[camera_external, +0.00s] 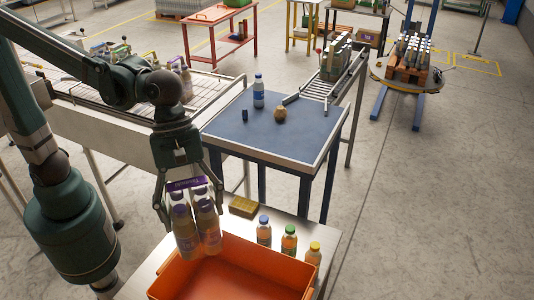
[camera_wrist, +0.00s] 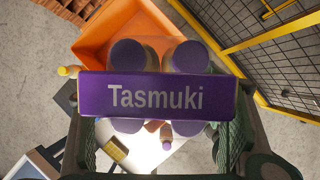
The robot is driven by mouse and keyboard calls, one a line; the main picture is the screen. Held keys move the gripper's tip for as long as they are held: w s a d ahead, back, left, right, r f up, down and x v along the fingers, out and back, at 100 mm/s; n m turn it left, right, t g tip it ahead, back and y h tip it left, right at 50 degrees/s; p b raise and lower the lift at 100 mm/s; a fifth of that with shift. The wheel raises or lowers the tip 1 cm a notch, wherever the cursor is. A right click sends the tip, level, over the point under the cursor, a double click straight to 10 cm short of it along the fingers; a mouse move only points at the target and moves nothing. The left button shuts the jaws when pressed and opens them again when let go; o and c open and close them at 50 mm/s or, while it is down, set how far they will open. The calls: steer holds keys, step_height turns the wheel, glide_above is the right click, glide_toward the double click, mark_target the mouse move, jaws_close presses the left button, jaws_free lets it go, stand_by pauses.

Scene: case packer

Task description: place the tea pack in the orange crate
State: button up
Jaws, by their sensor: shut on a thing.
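The tea pack (camera_external: 197,226) is a cluster of several bottles with purple caps under a purple carrier band. In the wrist view the pack's purple band (camera_wrist: 156,95) reads "Tasmuki" and fills the middle. My gripper (camera_external: 187,202) is shut on the pack and holds it upright, apparently above the table and beside the crate's back left corner. The orange crate (camera_external: 235,257) stands on a light table at the bottom of the external view, its near part cut off. Its orange wall (camera_wrist: 97,43) shows behind the pack in the wrist view. The visible crate floor looks empty.
Three juice bottles, with a blue cap (camera_external: 264,231), a green cap (camera_external: 289,242) and a yellow cap (camera_external: 313,256), stand close behind the crate. A yellow block (camera_external: 244,207) lies near them. A blue-topped table (camera_external: 270,135) holds a blue bottle (camera_external: 259,91).

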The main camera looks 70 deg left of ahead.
step_height(320, 180, down, 19)
steer(key=shift+f, duration=0.15)
stand_by(0.5)
steer(key=shift+f, duration=0.1)
steer(key=shift+f, duration=2.85)
steer(key=shift+f, duration=0.15)
steer(key=shift+f, duration=1.9)
steer(key=shift+f, duration=0.15)
steer(key=o, duration=1.6)
steer(key=shift+a+r, duration=0.1)
steer(key=shift+r, duration=0.2)
